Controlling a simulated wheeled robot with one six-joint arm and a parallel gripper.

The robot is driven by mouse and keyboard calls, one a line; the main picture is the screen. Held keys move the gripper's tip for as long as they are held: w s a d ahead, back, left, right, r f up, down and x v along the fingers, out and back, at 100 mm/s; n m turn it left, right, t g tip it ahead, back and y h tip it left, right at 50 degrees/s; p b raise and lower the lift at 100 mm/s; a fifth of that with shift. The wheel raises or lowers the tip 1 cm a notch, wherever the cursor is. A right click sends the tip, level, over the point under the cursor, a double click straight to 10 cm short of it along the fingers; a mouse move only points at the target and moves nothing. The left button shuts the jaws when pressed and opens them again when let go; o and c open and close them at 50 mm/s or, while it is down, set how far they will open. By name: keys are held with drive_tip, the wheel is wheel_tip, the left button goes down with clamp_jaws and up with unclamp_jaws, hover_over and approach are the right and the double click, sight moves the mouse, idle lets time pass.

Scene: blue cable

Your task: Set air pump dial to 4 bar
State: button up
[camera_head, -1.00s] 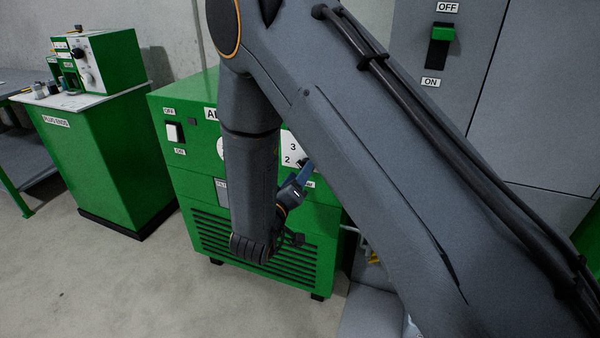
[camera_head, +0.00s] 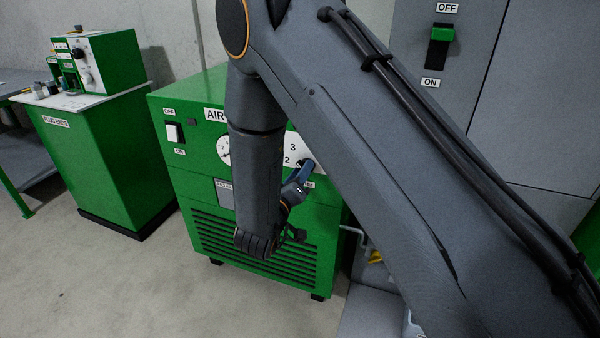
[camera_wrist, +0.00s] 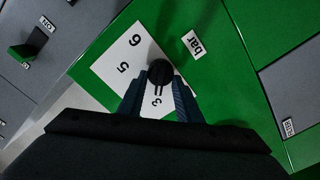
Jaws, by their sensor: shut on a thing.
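The green air pump (camera_head: 165,125) stands in the middle of the head view, partly covered by my arm. Its white dial plate (camera_head: 292,146) shows 2 and 3 there; the rest is hidden. In the wrist view the plate (camera_wrist: 108,66) shows 5, 6 and a partly hidden digit that looks like 3. The black dial knob (camera_wrist: 160,70) sits between the blue fingertips of my gripper (camera_wrist: 159,82), which is shut on it. My gripper (camera_head: 303,170) also shows at the plate's lower right in the head view. I cannot tell the dial's setting.
A round gauge (camera_head: 224,150) and an ON/OFF switch (camera_head: 175,132) are on the pump's front. A green PLUG ENDS cabinet (camera_head: 100,165) stands at left. A grey cabinet with a green switch (camera_head: 441,34) stands behind at right. The floor in front is clear.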

drive_tip(key=shift+s+d+m+p, duration=0.1)
drive_tip(key=shift+m+p, duration=0.2)
drive_tip(key=shift+m, duration=1.8)
drive_tip(key=shift+d+m+p, duration=0.1)
drive_tip(key=shift+m+p, duration=0.2)
drive_tip(key=shift+m, duration=1.8)
drive_tip(key=o, duration=1)
drive_tip(key=v, duration=0.8)
drive_tip(key=shift+r, duration=0.1)
